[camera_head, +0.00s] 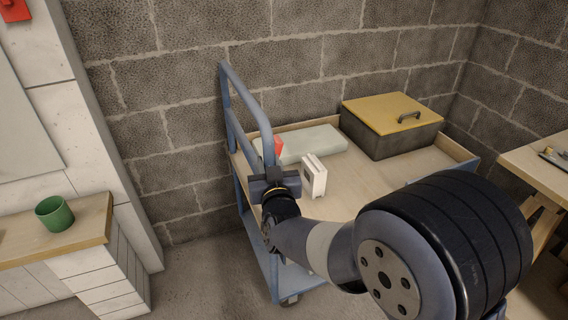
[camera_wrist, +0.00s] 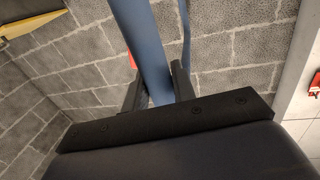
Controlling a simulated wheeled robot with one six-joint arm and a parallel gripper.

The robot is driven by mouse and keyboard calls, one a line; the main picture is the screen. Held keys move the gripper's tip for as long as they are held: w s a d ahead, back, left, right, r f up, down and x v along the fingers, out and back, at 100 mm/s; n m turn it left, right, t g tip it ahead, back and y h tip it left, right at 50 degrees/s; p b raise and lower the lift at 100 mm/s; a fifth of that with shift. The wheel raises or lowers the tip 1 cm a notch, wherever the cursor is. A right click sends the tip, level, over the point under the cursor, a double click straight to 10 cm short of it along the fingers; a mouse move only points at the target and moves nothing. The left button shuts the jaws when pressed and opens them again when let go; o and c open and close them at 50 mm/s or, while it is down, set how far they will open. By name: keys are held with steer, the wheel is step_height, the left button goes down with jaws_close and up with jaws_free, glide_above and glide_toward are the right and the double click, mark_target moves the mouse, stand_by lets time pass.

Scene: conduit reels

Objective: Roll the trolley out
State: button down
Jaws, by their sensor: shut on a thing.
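The trolley (camera_head: 239,178) has a blue tubular frame and a wooden deck, and stands in the corner against the block wall. Its upright handle (camera_head: 244,92) is at its left end. My gripper (camera_head: 270,172) is at the near upright of this handle. In the wrist view my gripper (camera_wrist: 159,88) has its two dark fingers on either side of a blue bar of the handle (camera_wrist: 142,38), shut on it. The gripper and arm hide part of the near side of the deck.
A bench with a green cup (camera_head: 54,213) stands left. A wooden table (camera_head: 540,165) stands right.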

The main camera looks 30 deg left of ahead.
steer(key=s+a+p, duration=0.4)
steer(key=s+a, duration=1.1)
steer(key=s, duration=0.3)
steer(key=shift+a, duration=0.2)
steer(key=shift+r, duration=0.1)
steer(key=c, duration=1.2)
jaws_free()
steer(key=v, duration=1)
steer(key=shift+s+d+p, duration=0.25)
steer(key=shift+d+p, duration=0.05)
steer(key=shift+d, duration=0.05)
steer(key=shift+a, duration=0.1)
steer(key=x, duration=1.1)
steer(key=shift+w+d, duration=0.2)
steer(key=shift+d, duration=0.15)
